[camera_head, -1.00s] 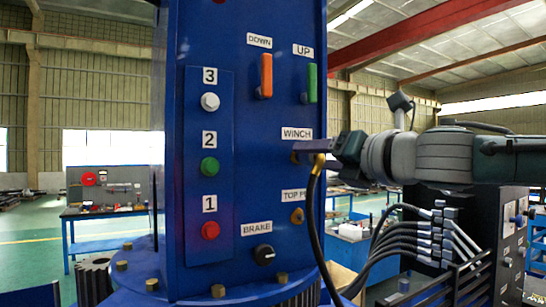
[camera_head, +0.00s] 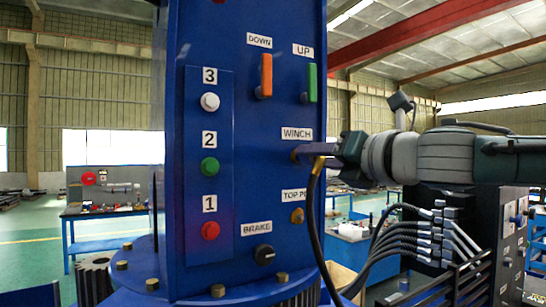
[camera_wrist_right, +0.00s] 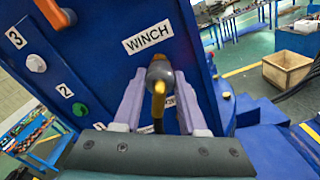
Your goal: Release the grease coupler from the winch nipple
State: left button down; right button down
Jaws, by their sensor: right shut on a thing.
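The grease coupler (camera_wrist_right: 159,75) is a grey body with a brass elbow, and a black hose hangs from it. In the head view its brass elbow (camera_head: 318,164) shows below my fingers, beside the blue panel. My right gripper (camera_head: 304,151) is shut on the coupler; in the wrist view its two pale fingers (camera_wrist_right: 158,88) stand on both sides of it. The coupler is at the fitting under the WINCH label (camera_head: 297,134). The winch nipple is hidden behind the coupler and fingers, so I cannot tell whether they are joined. My left gripper is not in view.
The blue column (camera_head: 230,120) carries the DOWN lever (camera_head: 266,76), UP lever (camera_head: 312,83), several buttons and a BRAKE knob (camera_head: 264,254). The TOP fitting (camera_head: 297,216) sits below the coupler. Several black hoses (camera_head: 400,240) run at right. A workbench (camera_head: 100,210) stands far left.

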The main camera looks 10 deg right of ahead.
jog(key=shift+p+v, duration=0.6)
jog(key=shift+v, duration=1.35)
jog(key=shift+d, duration=0.1)
